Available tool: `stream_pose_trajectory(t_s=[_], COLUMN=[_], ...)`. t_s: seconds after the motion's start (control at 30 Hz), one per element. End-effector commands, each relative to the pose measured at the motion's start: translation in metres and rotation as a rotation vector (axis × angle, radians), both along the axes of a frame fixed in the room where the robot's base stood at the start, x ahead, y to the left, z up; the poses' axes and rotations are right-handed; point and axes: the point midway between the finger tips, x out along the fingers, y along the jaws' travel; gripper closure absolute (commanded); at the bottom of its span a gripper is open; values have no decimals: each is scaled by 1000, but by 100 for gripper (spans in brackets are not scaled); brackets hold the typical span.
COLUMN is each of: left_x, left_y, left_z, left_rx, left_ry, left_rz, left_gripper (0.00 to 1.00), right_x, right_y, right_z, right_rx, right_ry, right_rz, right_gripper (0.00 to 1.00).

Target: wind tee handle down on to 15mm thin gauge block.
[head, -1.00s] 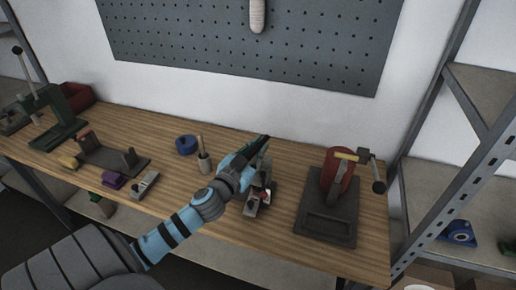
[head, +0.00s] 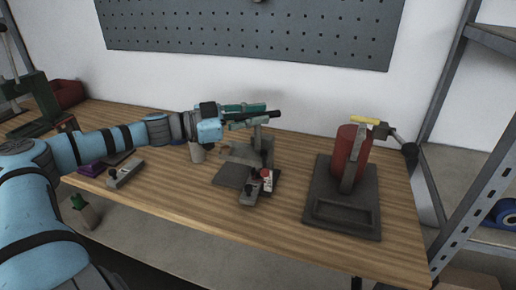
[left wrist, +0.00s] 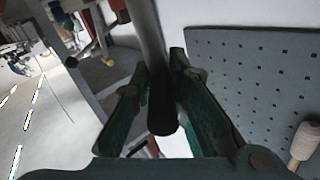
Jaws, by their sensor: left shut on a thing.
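My left gripper (head: 262,114) reaches in from the left above a small grey bench device (head: 262,150), its green fingers closed on a dark bar. In the left wrist view, this dark round bar (left wrist: 162,110) lies between the two fingers; it looks like the tee handle. The device's upper parts are partly hidden by the gripper. A grey block (head: 250,192) sits at the front of its base, beside a red and white piece (head: 267,178). I cannot tell which piece is the 15mm thin gauge block, nor the gap above it. My right gripper is not in view.
A red press with a dark base (head: 345,215) stands to the right. Another grey block (head: 125,173) lies on the wooden bench (head: 190,210) at left. A pale cup (head: 197,153) stands below my arm. A pegboard (head: 250,40) hangs behind. The bench's front middle is clear.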

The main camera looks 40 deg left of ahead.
Motion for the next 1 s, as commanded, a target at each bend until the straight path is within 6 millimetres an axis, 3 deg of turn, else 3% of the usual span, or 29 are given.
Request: stream_pose_trajectory(t_s=[0.03, 0.1, 0.2, 0.4, 0.7, 1.0], left_x=[1, 1, 2, 5, 7, 6], left_y=[3, 1, -1, -3, -2, -3], left_z=[-31, -26, -17, -5, 2, 5], left_rx=[17, 14, 9, 6, -2, -4], left_ry=[9, 7, 6, 3, -3, -11], left_rz=[-14, -52, -108, -241, -453, -559], left_gripper=[100, 100, 100, 100, 100, 100], right_x=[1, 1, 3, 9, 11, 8], right_y=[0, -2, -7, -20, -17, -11], right_z=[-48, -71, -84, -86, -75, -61], right_rx=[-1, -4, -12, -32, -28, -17], right_ry=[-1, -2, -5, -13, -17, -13], right_rz=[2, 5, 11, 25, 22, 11], right_gripper=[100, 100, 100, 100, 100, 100])
